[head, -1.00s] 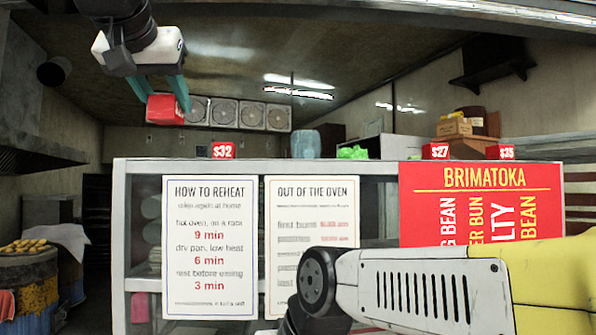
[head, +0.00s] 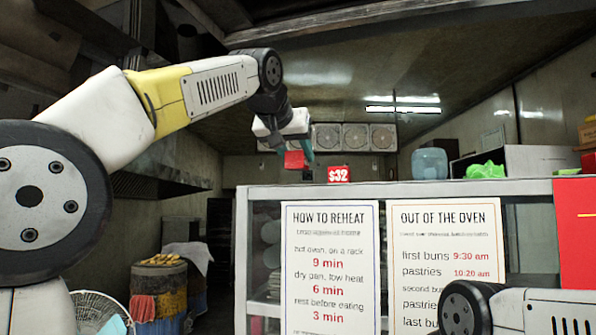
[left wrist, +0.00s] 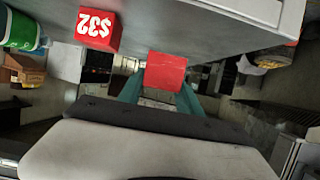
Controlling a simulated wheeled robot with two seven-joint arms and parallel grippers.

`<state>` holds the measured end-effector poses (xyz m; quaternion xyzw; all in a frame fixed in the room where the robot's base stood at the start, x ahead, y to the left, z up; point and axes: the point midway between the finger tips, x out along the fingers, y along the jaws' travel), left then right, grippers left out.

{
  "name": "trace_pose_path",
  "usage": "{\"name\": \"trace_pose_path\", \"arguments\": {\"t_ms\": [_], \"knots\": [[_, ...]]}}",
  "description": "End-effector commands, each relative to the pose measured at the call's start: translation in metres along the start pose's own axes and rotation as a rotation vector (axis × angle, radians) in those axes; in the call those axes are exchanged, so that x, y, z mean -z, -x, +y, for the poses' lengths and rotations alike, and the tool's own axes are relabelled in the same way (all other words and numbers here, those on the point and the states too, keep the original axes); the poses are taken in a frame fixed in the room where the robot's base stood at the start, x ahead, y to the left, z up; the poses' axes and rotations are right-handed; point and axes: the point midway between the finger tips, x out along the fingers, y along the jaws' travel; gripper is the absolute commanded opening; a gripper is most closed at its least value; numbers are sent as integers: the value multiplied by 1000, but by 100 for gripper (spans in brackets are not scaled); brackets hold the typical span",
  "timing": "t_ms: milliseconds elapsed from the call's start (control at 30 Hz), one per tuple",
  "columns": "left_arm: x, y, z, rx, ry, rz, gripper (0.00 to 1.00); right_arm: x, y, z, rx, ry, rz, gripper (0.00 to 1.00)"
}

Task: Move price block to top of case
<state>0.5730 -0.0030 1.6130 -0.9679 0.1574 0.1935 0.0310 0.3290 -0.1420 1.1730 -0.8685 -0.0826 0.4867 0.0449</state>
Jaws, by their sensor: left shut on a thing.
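My left gripper (head: 296,152) is shut on a red price block (head: 293,160), with a teal finger on each side. It holds the block near the left end of the top of the white case (head: 400,189), left of the red $32 block (head: 339,174). In the left wrist view the held block (left wrist: 166,70) overlaps the edge of the grey case top (left wrist: 210,28), and the $32 block (left wrist: 98,30) sits on that top. I cannot tell whether the held block touches the case. My right gripper is out of view.
A blue-grey container (head: 429,163) and a green bag (head: 485,170) are farther right along the case. Two signs (head: 329,265) cover the case front. Part of my right arm crosses the lower right.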

Motion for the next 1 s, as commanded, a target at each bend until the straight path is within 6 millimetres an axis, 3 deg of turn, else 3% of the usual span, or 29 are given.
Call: {"name": "trace_pose_path", "arguments": {"t_ms": [233, 567, 967, 1000], "knots": [[6, -19, -4, -3, 1, 1, 0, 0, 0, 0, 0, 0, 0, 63], [-25, -31, -5, 2, -1, 0, 0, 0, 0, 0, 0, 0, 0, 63], [-29, -33, -4, 0, -2, 1, 0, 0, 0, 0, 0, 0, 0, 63], [-29, -33, -4, 0, -2, 1, 49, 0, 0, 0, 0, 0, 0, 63]]}}
